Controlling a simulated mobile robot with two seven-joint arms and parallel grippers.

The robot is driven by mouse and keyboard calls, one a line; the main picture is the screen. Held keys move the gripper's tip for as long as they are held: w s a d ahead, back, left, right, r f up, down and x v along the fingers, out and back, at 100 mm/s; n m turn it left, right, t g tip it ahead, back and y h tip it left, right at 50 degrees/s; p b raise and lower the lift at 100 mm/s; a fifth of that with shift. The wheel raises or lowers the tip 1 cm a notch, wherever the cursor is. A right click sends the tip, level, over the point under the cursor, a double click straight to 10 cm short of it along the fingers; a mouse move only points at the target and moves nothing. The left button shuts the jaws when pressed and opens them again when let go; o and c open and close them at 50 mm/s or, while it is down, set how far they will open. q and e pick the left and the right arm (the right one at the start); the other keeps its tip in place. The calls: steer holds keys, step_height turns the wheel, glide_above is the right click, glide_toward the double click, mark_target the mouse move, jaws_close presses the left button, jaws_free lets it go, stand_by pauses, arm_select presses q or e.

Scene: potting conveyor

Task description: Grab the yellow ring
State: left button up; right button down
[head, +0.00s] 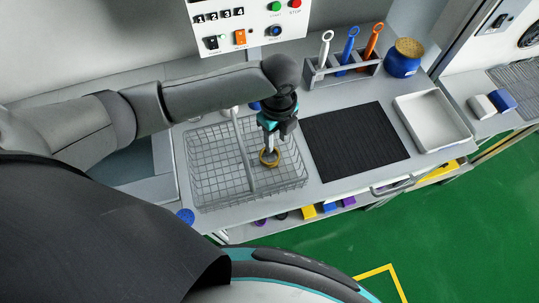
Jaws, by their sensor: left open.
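The yellow ring (269,163) lies in the right compartment of the grey wire basket (190,165), close to the basket's divider. My left gripper (268,153) points down directly over the ring. Its jaws are open and the fingertips are at or just above the ring, covering part of it. I cannot tell whether the fingers touch the ring. My right gripper does not show.
A black ribbed mat (355,142) lies right of the basket, with an empty white tray (433,120) beyond. A rack (341,72) holds white, blue and orange tools. A blue pot (403,60) stands beside it. A control panel (247,27) is behind.

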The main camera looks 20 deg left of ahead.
mark_target(275, 149)
arm_select(q)
steer(key=shift+w+a+f+b, duration=0.1)
steer(key=shift+w+f+b, duration=0.1)
steer(key=shift+f, duration=1.15)
steer(key=shift+w+a+f+b, duration=0.1)
steer(key=shift+f+b, duration=0.05)
steer(key=shift+f, duration=1.15)
jaws_close()
